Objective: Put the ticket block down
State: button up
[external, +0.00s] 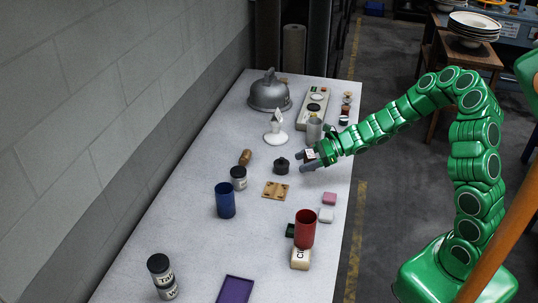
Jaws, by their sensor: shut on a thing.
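My gripper (308,158) reaches in from the right side, above the right half of the table. It is shut on a small pale block with dark marks, the ticket block (309,154), which is partly hidden by the fingers. I cannot tell how high the block is above the tabletop. A dark round pot with a knob (281,166) stands just left of the gripper.
A wooden plate with holes (275,190), a pink block (329,198) and a white block (326,215) lie nearer the front. A grey cylinder (314,130) stands behind the gripper. Blue (225,201) and red (305,230) cups stand forward. Bare tabletop (180,235) shows at left.

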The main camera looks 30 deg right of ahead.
aim_at(303, 183)
jog(key=shift+f, duration=3.8)
jog(key=o, duration=1.1)
jog(key=shift+f, duration=0.1)
jog(key=shift+c, duration=0.2)
jog(key=shift+s+d+r, duration=0.15)
jog(key=shift+d+r, duration=0.15)
jog(key=shift+d, duration=0.15)
jog(key=shift+v, duration=5.5)
jog(key=shift+s, duration=0.1)
